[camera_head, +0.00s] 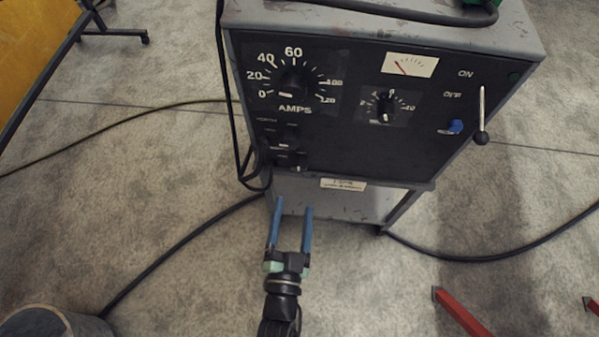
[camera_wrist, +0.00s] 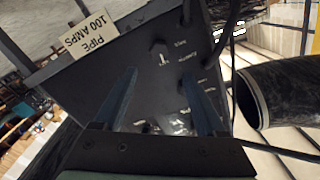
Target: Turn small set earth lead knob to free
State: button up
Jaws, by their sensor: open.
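The welding set (camera_head: 330,110) is a grey cabinet with a black front panel. Small dark knobs (camera_head: 285,142) sit at the panel's lower left, below the AMPS dial; their lettering is too small to read, so I cannot tell which is the earth lead knob. The wrist view shows the panel upside down, with a small dark knob (camera_wrist: 159,48) beside white lettering, beyond my fingers. My gripper (camera_head: 292,203) is open and empty, its two blue fingers pointing at the set below these knobs. The fingers also show in the wrist view (camera_wrist: 165,98), apart from the knob.
A PIPE 100 AMPS label (camera_wrist: 90,34) is on the set. Black cables (camera_head: 238,150) hang at its left side. A dark, wide pipe-like tube (camera_wrist: 285,92) stands at the right of the wrist view.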

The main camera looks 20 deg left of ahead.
aim_at(300, 169)
jog(key=b+x, duration=0.2)
jog(key=x, duration=0.7)
jog(key=shift+w, duration=0.2)
grip_shut()
